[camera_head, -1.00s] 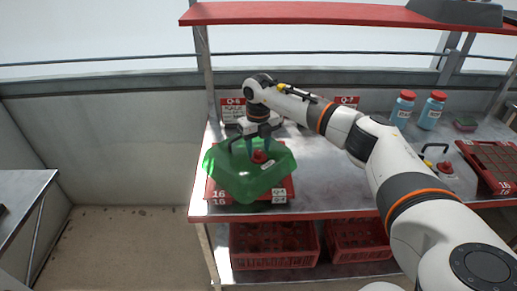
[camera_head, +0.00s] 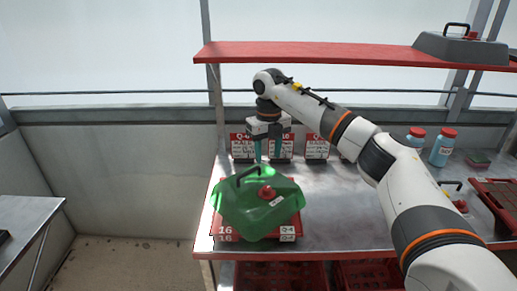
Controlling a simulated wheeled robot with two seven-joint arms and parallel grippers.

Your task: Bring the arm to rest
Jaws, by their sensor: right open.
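The cover sits tilted in the picture over a red tray (camera_head: 227,237) marked 16 at the left end of the metal table (camera_head: 345,215). My right arm reaches across the table from the lower right. My left gripper does not show.
Labelled cards (camera_head: 317,147) stand along the table's back. Two blue bottles with red caps (camera_head: 442,148) stand at the back right, near a red tray (camera_head: 497,200). A red shelf (camera_head: 320,53) runs above, carrying a grey cover (camera_head: 460,48). Red crates (camera_head: 280,275) sit below.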

